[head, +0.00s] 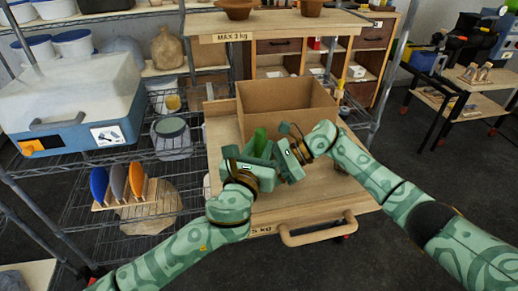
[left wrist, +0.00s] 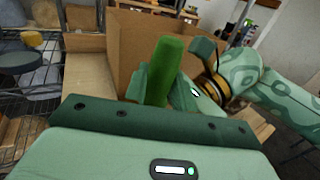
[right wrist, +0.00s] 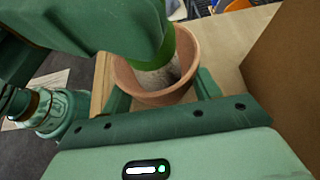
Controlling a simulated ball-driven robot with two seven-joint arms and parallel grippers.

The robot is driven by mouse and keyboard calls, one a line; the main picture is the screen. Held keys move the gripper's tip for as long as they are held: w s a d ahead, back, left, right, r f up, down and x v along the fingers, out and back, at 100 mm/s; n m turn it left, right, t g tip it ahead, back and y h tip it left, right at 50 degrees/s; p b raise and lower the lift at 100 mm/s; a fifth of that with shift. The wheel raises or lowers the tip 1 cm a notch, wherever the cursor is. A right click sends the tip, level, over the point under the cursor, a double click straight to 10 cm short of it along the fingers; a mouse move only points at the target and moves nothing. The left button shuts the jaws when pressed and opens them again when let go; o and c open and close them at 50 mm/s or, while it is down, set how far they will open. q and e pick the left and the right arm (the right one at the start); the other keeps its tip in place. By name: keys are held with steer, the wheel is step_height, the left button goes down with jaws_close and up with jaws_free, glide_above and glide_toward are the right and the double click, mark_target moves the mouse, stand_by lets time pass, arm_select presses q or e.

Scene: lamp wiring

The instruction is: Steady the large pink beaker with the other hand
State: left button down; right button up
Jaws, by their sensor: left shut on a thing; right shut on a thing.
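No clearly pink beaker shows; the vessel is a reddish terracotta pot (right wrist: 187,62) in the right wrist view. My right gripper (right wrist: 160,98) is shut on this pot, a finger on either side. A green cactus-like stem (left wrist: 163,72) stands up at my left gripper (left wrist: 160,92), which is shut on it. Its grey, speckled lower end (right wrist: 154,78) is inside the pot's mouth. In the head view the green stem (head: 260,139) shows above my two grippers, which meet over the worktop. The pot is hidden there behind the grippers.
An open cardboard box (head: 285,105) stands just behind the grippers on the wooden cart top (head: 320,205). Wire shelving (head: 75,215) with a blue-and-white case (head: 70,100) is on the left. The front right of the cart top is bare.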

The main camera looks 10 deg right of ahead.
arm_select(q)
steer(key=shift+s+a+r, duration=0.1)
steer(key=shift+a+r, duration=0.05)
steer(key=shift+a, duration=0.3)
arm_select(e)
steer(key=shift+s+a, duration=0.1)
steer(key=shift+a, duration=0.1)
steer(key=shift+d, duration=0.15)
arm_select(q)
step_height(320, 180, up, 10)
stand_by(0.3)
arm_select(e)
steer(key=o, duration=1.2)
arm_select(q)
steer(key=shift+a, duration=0.1)
arm_select(e)
steer(key=v, duration=1.2)
